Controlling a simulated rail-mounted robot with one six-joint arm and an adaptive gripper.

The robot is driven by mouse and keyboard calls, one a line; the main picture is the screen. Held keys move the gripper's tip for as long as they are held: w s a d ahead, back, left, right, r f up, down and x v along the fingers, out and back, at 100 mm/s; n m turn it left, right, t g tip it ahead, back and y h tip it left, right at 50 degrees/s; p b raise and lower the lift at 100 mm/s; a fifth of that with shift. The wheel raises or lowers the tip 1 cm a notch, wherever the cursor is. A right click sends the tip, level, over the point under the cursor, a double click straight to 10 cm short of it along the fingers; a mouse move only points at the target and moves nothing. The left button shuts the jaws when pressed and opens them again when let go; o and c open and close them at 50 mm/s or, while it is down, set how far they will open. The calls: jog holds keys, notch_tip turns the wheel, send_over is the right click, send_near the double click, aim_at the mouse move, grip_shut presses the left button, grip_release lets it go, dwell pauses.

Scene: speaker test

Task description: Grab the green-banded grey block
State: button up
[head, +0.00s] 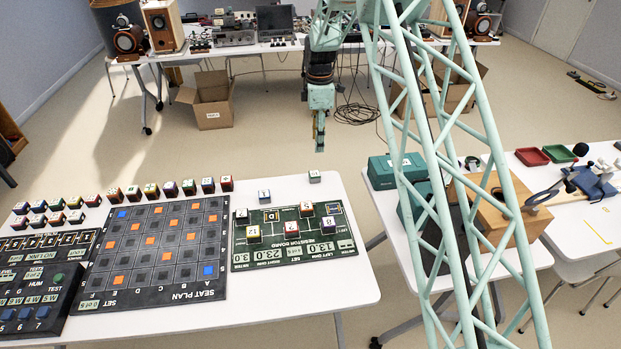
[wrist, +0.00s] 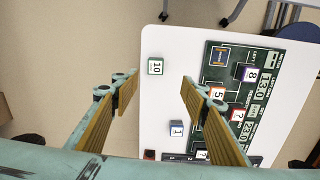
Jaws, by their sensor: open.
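The green-banded grey block (head: 314,177) stands alone near the far right edge of the left white table, off the resistor board. In the wrist view the same block (wrist: 155,67) shows a white top marked 10 with a green edge. My gripper (head: 320,146) hangs above and beyond that table edge, apart from the block. In the wrist view my gripper (wrist: 158,82) is open and empty, and the block shows in the gap just beyond the fingertips. Nothing hides the block.
A blue-banded block (head: 264,197) marked 1 stands nearby. The resistor board (head: 284,262) holds several numbered blocks. The seat plan board (head: 150,285) and a row of blocks lie to the left. A teal case (head: 381,173) sits on the right table. Bare tabletop surrounds the green-banded block.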

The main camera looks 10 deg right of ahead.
jog(key=n, duration=0.1)
send_over(313, 174)
notch_tip(313, 174, down, 5)
jog(key=shift+w+d+r, duration=0.1)
jog(key=shift+w+r, duration=0.05)
jog(key=shift+f, duration=4.3)
jog(key=shift+f+b, duration=0.45)
jog(key=shift+f, duration=2.15)
jog(key=shift+c, duration=0.5)
jog(key=c, duration=0.8)
